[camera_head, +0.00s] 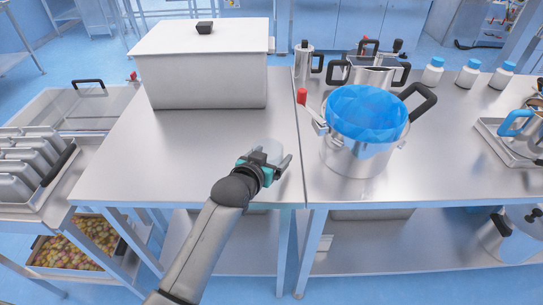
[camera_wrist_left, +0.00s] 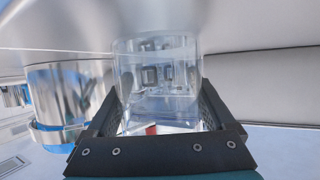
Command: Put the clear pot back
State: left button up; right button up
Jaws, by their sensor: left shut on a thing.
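My left gripper (camera_head: 276,158) is over the front of the left steel table, near the seam between the two tables. It is shut on the clear pot (camera_wrist_left: 158,75), a see-through cylinder held upright between the fingers in the left wrist view. In the head view only a pale part of the clear pot (camera_head: 270,147) shows behind the gripper. I cannot tell whether its base touches the table. My right gripper is in neither view.
A large steel pot with a blue liner (camera_head: 366,115) stands right of my gripper. A lidded white box (camera_head: 203,70) stands at the back left. Several white bottles with blue caps (camera_head: 467,76) stand at the back right. The left table's (camera_head: 140,165) front is clear.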

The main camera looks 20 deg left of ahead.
pick_arm(q)
jog(key=o, duration=1)
jog(key=shift+f, duration=0.15)
jog(key=shift+c, duration=0.2)
jog(key=shift+o, duration=1)
jog(key=shift+r, duration=0.25)
jog(key=p+v, duration=0.2)
jog(key=v, duration=1)
jog(key=shift+p, duration=0.4)
jog(key=shift+f, duration=0.1)
